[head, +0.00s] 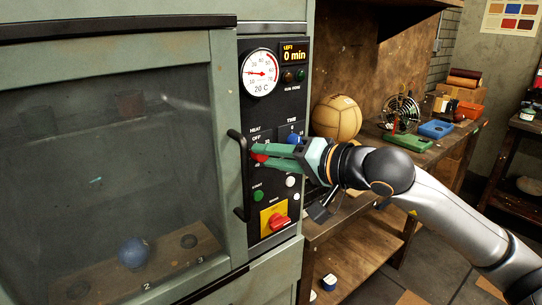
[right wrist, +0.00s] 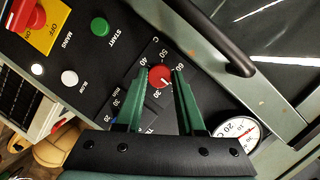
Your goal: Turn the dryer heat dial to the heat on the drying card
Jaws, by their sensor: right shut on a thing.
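The red heat dial (head: 260,147) is on the dark control panel of the dryer, below the word HEAT. In the right wrist view, the red dial (right wrist: 159,77) sits between the fingertips, with white numbers printed around it. I cannot tell surely which number its mark points to. My right gripper (head: 260,156) reaches in from the right and is shut on the dial; its green fingers (right wrist: 159,82) also show in the right wrist view. The gauge (head: 260,73) above reads near 20 °C. I cannot identify a drying card. My left gripper is out of view.
A dark door handle (head: 238,175) stands just left of the dial. The blue time knob (head: 294,139), green start button (head: 258,196) and red mains switch (head: 278,221) are close by. A blue ball (head: 133,253) sits behind the door glass, and a tan ball (head: 337,118) on the bench.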

